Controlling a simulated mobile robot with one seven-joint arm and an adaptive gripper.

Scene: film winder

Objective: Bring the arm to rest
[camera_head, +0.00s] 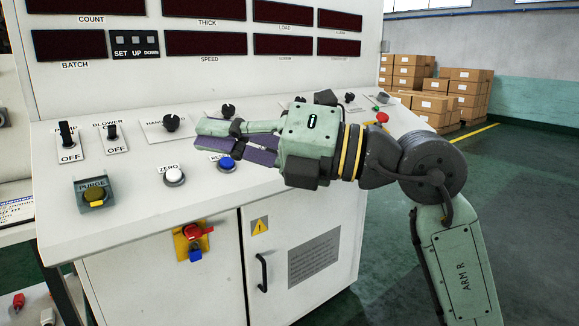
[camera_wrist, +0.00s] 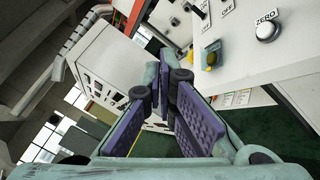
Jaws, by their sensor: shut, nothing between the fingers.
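My gripper (camera_head: 203,134) is in front of the sloped control panel (camera_head: 115,215) in the head view, its fingers pointing left. It is shut and empty. In the wrist view its two purple-padded fingers (camera_wrist: 165,72) come together at the tips. My arm comes in from the right and bends at a dark round joint. The blue button (camera_head: 227,164) lies just below the fingers in the head view, and the white ZERO button (camera_head: 174,176) is to its lower left. Whether the fingers touch the panel cannot be told. My gripper hides part of the panel's right side.
Two OFF toggle switches (camera_head: 68,137) (camera_head: 112,134), a black knob (camera_head: 171,123) and a yellow PURGE button (camera_head: 94,194) are on the panel. A red lockable handle (camera_head: 194,232) sits on the cabinet front. Cardboard boxes (camera_head: 465,93) stand behind at right. Open floor (camera_head: 530,200) lies at right.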

